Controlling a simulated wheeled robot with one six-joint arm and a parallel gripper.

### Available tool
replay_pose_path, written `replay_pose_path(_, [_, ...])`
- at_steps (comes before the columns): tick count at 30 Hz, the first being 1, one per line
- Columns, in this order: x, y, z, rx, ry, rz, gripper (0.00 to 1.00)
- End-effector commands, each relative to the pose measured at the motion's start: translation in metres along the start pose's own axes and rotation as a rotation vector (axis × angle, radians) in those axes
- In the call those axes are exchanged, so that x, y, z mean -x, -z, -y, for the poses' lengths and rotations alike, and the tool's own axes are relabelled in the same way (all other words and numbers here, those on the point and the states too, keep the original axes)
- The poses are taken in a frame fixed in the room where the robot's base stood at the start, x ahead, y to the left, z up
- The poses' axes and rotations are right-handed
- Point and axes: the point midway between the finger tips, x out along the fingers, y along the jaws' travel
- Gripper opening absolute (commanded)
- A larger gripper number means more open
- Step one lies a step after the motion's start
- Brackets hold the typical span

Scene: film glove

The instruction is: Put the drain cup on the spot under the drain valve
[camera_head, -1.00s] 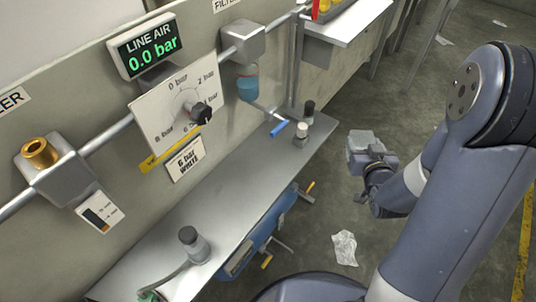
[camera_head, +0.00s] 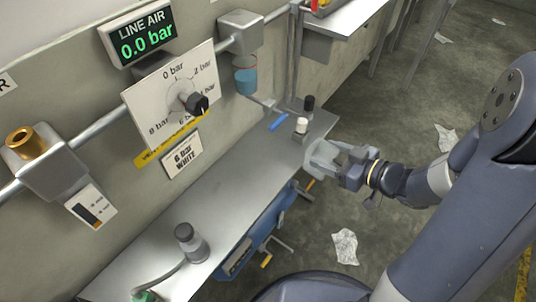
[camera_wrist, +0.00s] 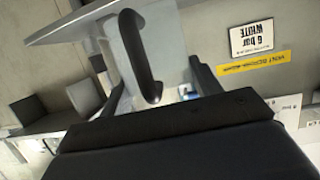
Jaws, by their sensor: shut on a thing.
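My gripper (camera_head: 340,164) is shut on a pale grey cup (camera_head: 322,157), held just off the bench's right edge. In the wrist view the cup's grey wall (camera_wrist: 168,50) and a dark curved handle (camera_wrist: 140,60) show between the fingers of my gripper (camera_wrist: 158,88). The drain valve's blue lever (camera_head: 277,122) sticks out beneath a clear bowl of blue liquid (camera_head: 246,80) under the filter. The cup is to the right of and lower in the picture than the lever, apart from it. I cannot make out a marked spot on the bench.
A regulator dial (camera_head: 185,98) is on the wall. Crumpled paper (camera_head: 345,246) lies on the floor.

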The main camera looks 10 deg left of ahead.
Motion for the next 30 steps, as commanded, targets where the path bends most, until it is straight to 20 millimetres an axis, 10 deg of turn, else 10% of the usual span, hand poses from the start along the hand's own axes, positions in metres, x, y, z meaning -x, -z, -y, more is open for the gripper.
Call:
replay_pose_path(8, [-0.006,-0.004,0.014,0.025,0.082,0.001,0.36])
replay_pose_path(30, [-0.150,0.040,0.026,0.025,0.080,0.000,0.36])
